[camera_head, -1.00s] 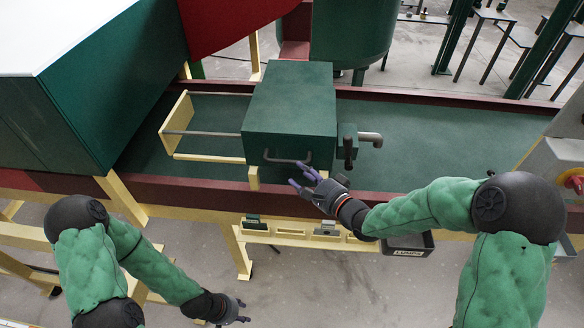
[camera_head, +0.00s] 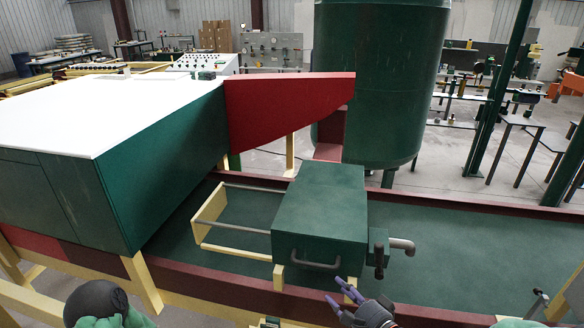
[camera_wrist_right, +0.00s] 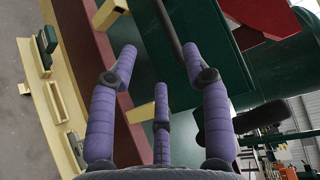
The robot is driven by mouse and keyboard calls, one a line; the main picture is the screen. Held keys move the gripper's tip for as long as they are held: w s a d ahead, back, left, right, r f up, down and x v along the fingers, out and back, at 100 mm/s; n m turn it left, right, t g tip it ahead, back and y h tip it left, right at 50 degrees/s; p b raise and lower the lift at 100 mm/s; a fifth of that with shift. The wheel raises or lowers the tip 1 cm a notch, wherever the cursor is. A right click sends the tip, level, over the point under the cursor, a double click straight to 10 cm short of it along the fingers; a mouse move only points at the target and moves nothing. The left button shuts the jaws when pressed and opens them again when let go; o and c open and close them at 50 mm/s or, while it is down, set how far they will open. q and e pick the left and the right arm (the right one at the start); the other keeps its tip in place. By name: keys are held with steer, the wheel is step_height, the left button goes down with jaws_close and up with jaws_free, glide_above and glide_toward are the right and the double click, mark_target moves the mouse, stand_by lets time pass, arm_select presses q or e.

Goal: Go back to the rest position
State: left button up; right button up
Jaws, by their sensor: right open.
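My right gripper (camera_head: 345,303) has purple fingers and sits at the bottom of the head view, just below the front of the green box (camera_head: 325,205) on the conveyor. In the right wrist view its fingers (camera_wrist_right: 155,80) are spread apart with nothing between them. The box's front handle (camera_head: 316,266) is above and left of the fingers; I cannot tell whether they touch it. My left gripper is out of the head view; only part of my left arm (camera_head: 100,305) shows at the lower left.
The conveyor (camera_head: 460,235) runs across behind the right hand, with a dark red rail. A pipe with a valve (camera_head: 400,245) sticks out of the box's right side. A large green cabinet with white top (camera_head: 110,110) stands left. A green tank (camera_head: 380,80) stands behind.

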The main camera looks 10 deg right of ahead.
steer(key=s+a+f+n+g+h+b, duration=0.1)
steer(key=s+f+n+g+b, duration=0.15)
steer(key=f, duration=0.95)
steer(key=s+a+f+n+g+h+b, duration=0.15)
steer(key=f+g, duration=0.25)
steer(key=f, duration=0.7)
steer(key=s+a+f+n+g+b, duration=0.1)
steer(key=s+a+f+n+g, duration=0.1)
steer(key=s+f, duration=0.5)
steer(key=s+a+f+n+g+b, duration=0.1)
steer(key=s+a+f+n+g, duration=0.2)
steer(key=s+f+n+g, duration=0.2)
steer(key=s+f+h, duration=0.1)
steer(key=s+f, duration=0.2)
steer(key=f, duration=0.3)
steer(key=shift+s+a+n+g, duration=0.2)
steer(key=shift+n+g, duration=0.1)
steer(key=shift+g, duration=0.05)
